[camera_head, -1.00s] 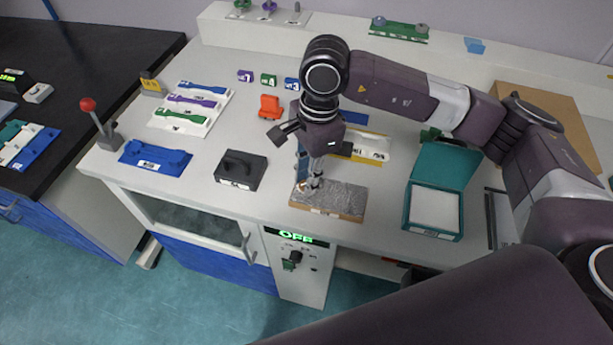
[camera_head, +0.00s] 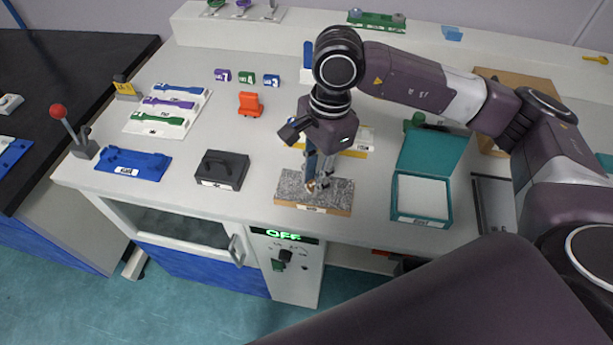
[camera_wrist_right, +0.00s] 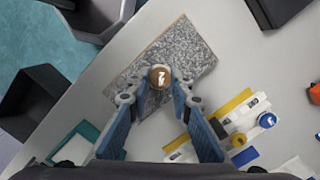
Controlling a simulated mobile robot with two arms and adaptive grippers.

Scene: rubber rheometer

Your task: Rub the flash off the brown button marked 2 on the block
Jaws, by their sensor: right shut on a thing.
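The block (camera_head: 291,189) has a speckled grey rough top on a wooden base and lies near the bench's front edge. It also shows in the right wrist view (camera_wrist_right: 199,48). The brown button (camera_wrist_right: 160,77) is round with a white mark that looks like a 2. My right gripper (camera_head: 318,187) points down over the middle of the block. In the right wrist view, my right gripper (camera_wrist_right: 157,92) is shut on the button, which sits between its fingertips at the block's top. Whether the button's underside touches the block is hidden. My left gripper is not in view.
A yellow-edged white holder (camera_head: 358,142) is behind the gripper. A blue tray (camera_head: 132,164) lies farther left. Bench between case and block is clear.

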